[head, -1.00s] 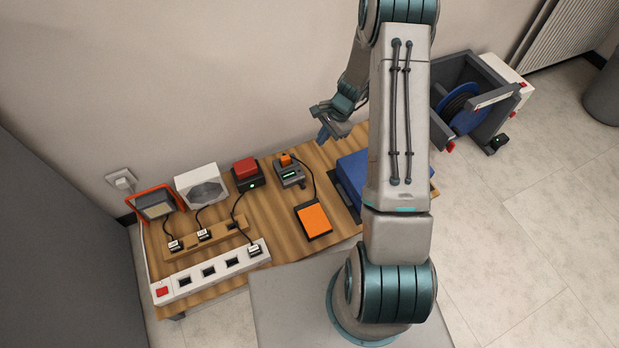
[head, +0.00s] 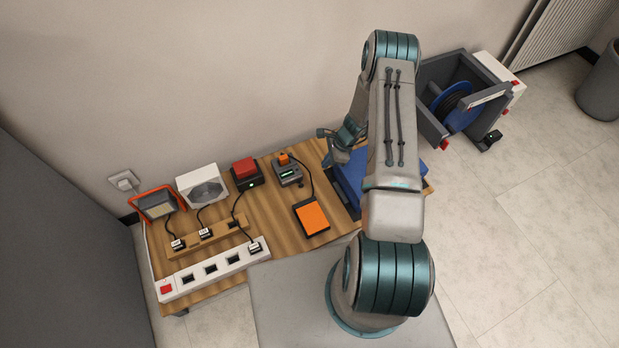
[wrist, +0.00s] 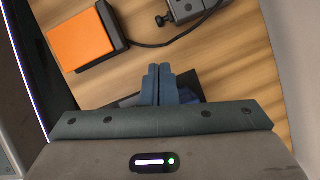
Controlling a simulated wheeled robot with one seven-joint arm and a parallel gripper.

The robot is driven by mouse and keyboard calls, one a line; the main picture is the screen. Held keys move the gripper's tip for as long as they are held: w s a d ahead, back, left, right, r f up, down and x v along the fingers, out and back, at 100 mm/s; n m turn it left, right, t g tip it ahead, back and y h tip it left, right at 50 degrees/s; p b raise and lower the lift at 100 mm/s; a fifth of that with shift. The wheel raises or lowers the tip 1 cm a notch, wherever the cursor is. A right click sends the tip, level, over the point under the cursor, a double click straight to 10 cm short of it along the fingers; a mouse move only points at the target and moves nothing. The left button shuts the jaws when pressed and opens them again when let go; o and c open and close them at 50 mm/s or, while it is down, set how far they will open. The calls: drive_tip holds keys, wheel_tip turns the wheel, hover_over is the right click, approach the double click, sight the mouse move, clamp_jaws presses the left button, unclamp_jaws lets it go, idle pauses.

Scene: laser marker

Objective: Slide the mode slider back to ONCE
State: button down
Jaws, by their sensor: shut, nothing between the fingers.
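My gripper (head: 335,158) is shut and empty, its blue fingers together in the wrist view (wrist: 161,72). It points down near the left back edge of a blue, dark-edged device (head: 349,192), which my arm partly hides. In the wrist view a dark part (wrist: 207,82) shows just behind the fingertips; I cannot tell whether they touch it. I cannot make out a mode slider or a ONCE label in either view. A grey box (head: 289,174) with a small green display and orange top stands left of my gripper.
A cabled orange pad (head: 312,217) lies in front of the grey box. Further left are a red button (head: 245,168), a white fan-like box (head: 202,184), a work lamp (head: 157,204) and a white power strip (head: 213,269). A spool holder (head: 462,100) stands to the right.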

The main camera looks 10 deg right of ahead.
sight(303, 185)
drive_tip(key=b+x, duration=0.1)
drive_tip(key=x, duration=0.5)
drive_tip(key=a+b+x, duration=0.1)
drive_tip(key=b+x, duration=0.1)
drive_tip(key=x, duration=0.4)
drive_tip(key=shift+a+f+b, duration=0.1)
drive_tip(key=shift+f+b, duration=0.05)
drive_tip(key=shift+b, duration=0.15)
drive_tip(key=shift+w+a+f, duration=0.15)
drive_tip(key=shift+a+f, duration=0.15)
drive_tip(key=shift+a, duration=0.15)
drive_tip(key=shift+a, duration=0.1)
drive_tip(key=a, duration=0.2)
drive_tip(key=s+a+b, duration=0.1)
drive_tip(key=a, duration=0.2)
drive_tip(key=shift+s, duration=0.1)
drive_tip(key=d+p+v, duration=0.1)
drive_tip(key=p+v, duration=0.3)
drive_tip(key=v, duration=0.9)
drive_tip(key=shift+d, duration=0.35)
